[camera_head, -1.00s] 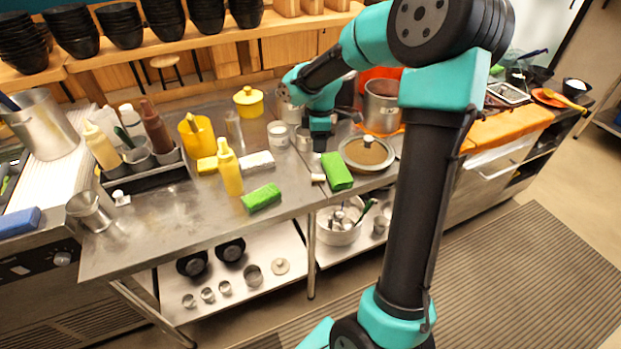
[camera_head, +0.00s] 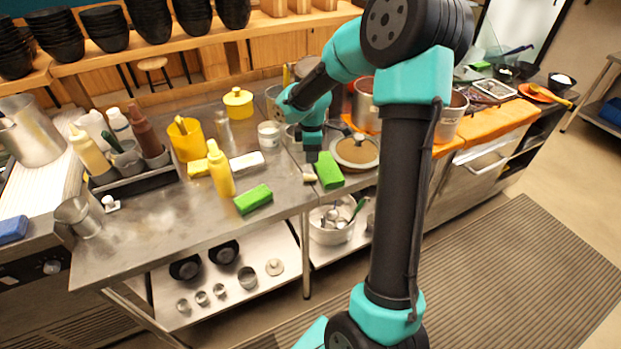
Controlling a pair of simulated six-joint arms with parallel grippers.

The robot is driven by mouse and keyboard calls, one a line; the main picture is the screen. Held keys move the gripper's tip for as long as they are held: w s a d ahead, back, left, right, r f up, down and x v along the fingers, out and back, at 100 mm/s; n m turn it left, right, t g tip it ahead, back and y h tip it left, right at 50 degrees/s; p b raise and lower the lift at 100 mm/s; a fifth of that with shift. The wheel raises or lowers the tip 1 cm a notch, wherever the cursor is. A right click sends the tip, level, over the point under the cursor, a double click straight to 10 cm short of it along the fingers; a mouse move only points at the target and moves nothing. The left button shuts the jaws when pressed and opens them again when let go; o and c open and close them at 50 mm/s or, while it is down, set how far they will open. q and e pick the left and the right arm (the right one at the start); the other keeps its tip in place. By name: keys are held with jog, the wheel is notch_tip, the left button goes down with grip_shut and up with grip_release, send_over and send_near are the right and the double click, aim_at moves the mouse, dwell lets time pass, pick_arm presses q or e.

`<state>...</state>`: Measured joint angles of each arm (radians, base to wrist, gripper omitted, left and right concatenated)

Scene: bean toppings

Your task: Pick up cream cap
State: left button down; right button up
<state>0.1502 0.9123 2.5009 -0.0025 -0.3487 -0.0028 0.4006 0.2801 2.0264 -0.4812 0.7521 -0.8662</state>
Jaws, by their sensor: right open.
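A small cream-coloured piece (camera_head: 309,177), which looks like the cream cap, lies on the steel counter just left of a green block (camera_head: 329,170). It is small, and its exact shape is hard to tell. My right gripper (camera_head: 312,157) points down just above and behind it, apart from it as far as I can see. The right gripper is open; nothing shows between its fingers, which look small and dark from here. My left gripper is not in view.
A pan with a lid (camera_head: 357,151) stands right of the gripper, and a white jar (camera_head: 269,134) to its left. A yellow bottle (camera_head: 220,170) and a second green block (camera_head: 253,199) stand further left.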

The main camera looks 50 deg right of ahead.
send_over(310, 176)
jog(key=shift+d+f, duration=0.15)
jog(key=shift+f, duration=1.05)
jog(key=shift+d+f, duration=0.15)
jog(key=shift+f, duration=1)
jog(key=shift+a+f, duration=0.15)
jog(key=shift+f, duration=1.15)
jog(key=shift+a+f, duration=0.15)
jog(key=shift+f, duration=1.15)
jog(key=c, duration=0.6)
